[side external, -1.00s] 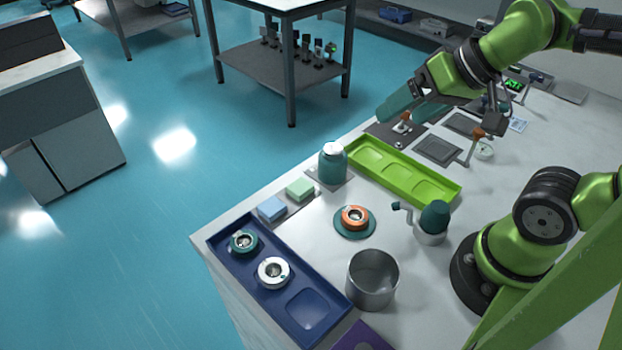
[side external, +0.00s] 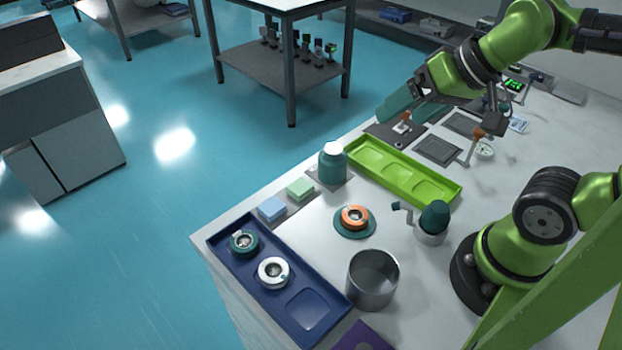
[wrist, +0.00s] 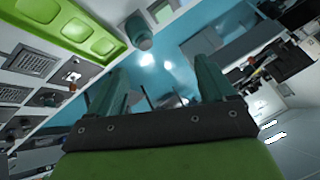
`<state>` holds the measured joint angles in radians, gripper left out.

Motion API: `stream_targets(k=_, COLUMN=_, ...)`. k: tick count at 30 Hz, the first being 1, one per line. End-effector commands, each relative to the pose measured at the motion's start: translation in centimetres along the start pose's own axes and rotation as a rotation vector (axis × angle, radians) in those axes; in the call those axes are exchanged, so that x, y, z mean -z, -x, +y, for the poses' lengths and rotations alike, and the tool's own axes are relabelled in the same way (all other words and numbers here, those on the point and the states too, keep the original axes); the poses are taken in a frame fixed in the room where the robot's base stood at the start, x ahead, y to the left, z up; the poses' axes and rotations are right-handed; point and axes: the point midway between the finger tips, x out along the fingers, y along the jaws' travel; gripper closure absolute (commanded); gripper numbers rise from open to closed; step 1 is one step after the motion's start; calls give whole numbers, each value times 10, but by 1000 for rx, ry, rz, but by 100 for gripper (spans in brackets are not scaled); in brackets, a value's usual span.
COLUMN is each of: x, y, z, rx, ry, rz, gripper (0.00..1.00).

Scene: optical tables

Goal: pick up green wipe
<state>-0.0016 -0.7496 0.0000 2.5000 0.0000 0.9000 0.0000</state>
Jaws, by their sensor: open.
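The green wipe (side external: 300,188) is a small pale green block on a grey mat at the table's left edge in the side external view. A pale blue block (side external: 271,208) lies beside it. My gripper (side external: 402,112) is over the far part of the table, beyond the lime tray and well away from the green wipe. Its two teal fingers are spread apart with nothing between them; the wrist view also shows the open gripper (wrist: 165,85).
A teal bottle (side external: 332,163) stands between the green wipe and the lime tray (side external: 449,194), which also shows in the wrist view (wrist: 121,47). A navy tray (side external: 335,311) with two ring parts, an orange ring part (side external: 354,216) and a metal cup (side external: 373,279) are nearer.

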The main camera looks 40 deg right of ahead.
Motion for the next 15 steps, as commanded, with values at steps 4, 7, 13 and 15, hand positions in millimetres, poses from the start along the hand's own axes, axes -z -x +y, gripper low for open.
stream_targets(k=4, x=-4, y=-14, z=-2, rx=-12, ry=9, rz=-62, gripper=17)
stream_targets(k=7, x=3, y=-29, z=-10, rx=-31, ry=31, rz=-127, gripper=17)
stream_targets(k=13, x=32, y=-72, z=-34, rx=-95, ry=119, rz=-296, gripper=17)
stream_targets(k=15, x=42, y=-90, z=-44, rx=-121, ry=157, rz=-352, gripper=17)
